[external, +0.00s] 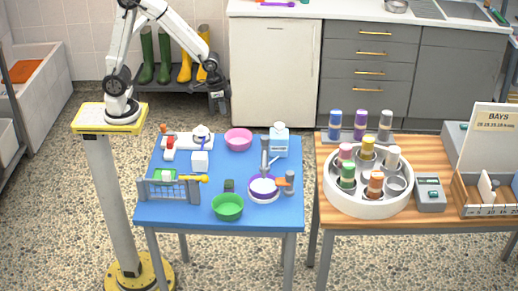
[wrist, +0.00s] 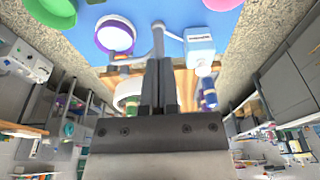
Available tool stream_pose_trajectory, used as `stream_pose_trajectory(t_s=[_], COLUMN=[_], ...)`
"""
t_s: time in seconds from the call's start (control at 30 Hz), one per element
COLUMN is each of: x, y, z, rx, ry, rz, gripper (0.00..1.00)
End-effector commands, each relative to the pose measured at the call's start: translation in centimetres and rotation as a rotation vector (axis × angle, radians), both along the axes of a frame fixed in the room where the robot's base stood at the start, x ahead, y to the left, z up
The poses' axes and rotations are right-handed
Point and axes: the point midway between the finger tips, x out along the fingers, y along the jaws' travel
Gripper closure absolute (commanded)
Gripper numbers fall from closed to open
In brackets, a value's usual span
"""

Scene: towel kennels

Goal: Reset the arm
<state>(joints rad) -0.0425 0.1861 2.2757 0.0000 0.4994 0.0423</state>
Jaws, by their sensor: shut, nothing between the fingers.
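My gripper (external: 220,108) hangs above and behind the blue table (external: 160,213) in the external view, apart from everything on it. In the wrist view its two dark fingers (wrist: 159,62) are together, with nothing between them. My arm is raised and bent on its yellow-topped post, left of the blue table. The task names no separate object.
The blue table holds a pink bowl (external: 238,139), a green bowl (external: 227,207), a purple-rimmed bowl (external: 264,189) and a white bottle (external: 279,142). A wooden table (external: 430,147) at right carries a round white carousel (external: 340,195) of colored rolls. Boots (external: 147,55) stand behind my gripper.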

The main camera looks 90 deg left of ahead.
Motion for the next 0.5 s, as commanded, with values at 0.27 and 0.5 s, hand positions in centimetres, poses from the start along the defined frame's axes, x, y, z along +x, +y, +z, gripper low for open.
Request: stream_pose_trajectory(t_s=[0.27, 0.5], x=[-5.9, -7.5], y=[-1.3, -1.5], z=[-0.6, -1.0], rx=[-0.006, -0.008], ry=[-0.041, -0.052], rz=[-0.002, -0.002], gripper=[1.0, 1.0])
